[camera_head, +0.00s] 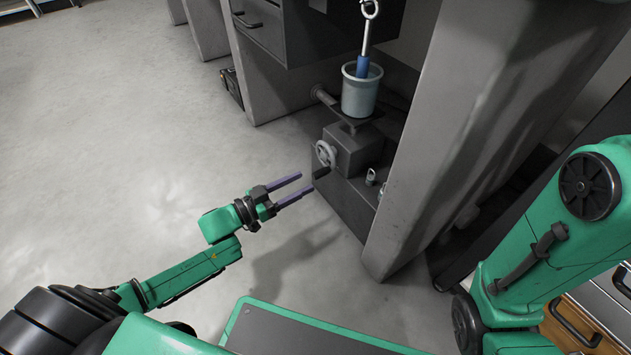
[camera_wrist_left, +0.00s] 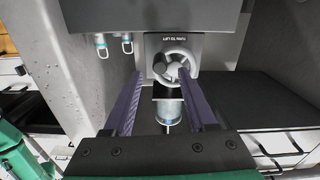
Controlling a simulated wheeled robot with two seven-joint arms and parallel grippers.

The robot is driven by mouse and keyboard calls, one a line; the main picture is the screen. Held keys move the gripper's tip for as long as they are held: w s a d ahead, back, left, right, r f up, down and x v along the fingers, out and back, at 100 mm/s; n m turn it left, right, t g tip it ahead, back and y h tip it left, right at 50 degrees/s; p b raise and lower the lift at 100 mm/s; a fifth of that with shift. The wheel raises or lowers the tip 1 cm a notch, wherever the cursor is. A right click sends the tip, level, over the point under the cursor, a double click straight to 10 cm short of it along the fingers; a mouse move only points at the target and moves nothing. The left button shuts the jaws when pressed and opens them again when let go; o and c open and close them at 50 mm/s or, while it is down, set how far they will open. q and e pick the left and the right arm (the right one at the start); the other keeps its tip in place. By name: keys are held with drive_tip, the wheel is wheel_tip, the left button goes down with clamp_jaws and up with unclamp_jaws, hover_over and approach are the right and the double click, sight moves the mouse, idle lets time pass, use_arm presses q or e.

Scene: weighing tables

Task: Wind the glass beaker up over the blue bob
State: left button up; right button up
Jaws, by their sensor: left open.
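The grey translucent glass beaker (camera_head: 360,97) stands on a small platform above the lift jack (camera_head: 352,148). The blue bob (camera_head: 362,66) hangs on a rod from above, its lower end inside or behind the beaker's rim; its depth is unclear. The jack's handwheel (camera_head: 326,154) faces my left gripper (camera_head: 307,183), which is open and empty, its purple fingers pointing at the wheel with a small gap. In the left wrist view, which looks upside down, the handwheel (camera_wrist_left: 177,65) shows between and beyond the open fingers (camera_wrist_left: 160,72), and the beaker (camera_wrist_left: 168,111) appears below it. My right gripper is out of view.
A thick grey table leg (camera_head: 440,140) rises right of the jack. A drawer cabinet (camera_head: 265,25) is behind. Open floor (camera_head: 130,130) lies to the left.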

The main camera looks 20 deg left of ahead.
sight(318, 174)
use_arm(q)
drive_tip(key=b+x, duration=0.2)
drive_tip(key=x, duration=0.3)
drive_tip(key=shift+w+d+f, duration=0.15)
drive_tip(key=shift+w+d, duration=0.05)
drive_tip(key=shift+w, duration=0.1)
drive_tip(key=shift+w+d+b, duration=0.25)
drive_tip(key=shift+w+b, duration=0.05)
clamp_jaws()
drive_tip(key=shift+m, duration=0.3)
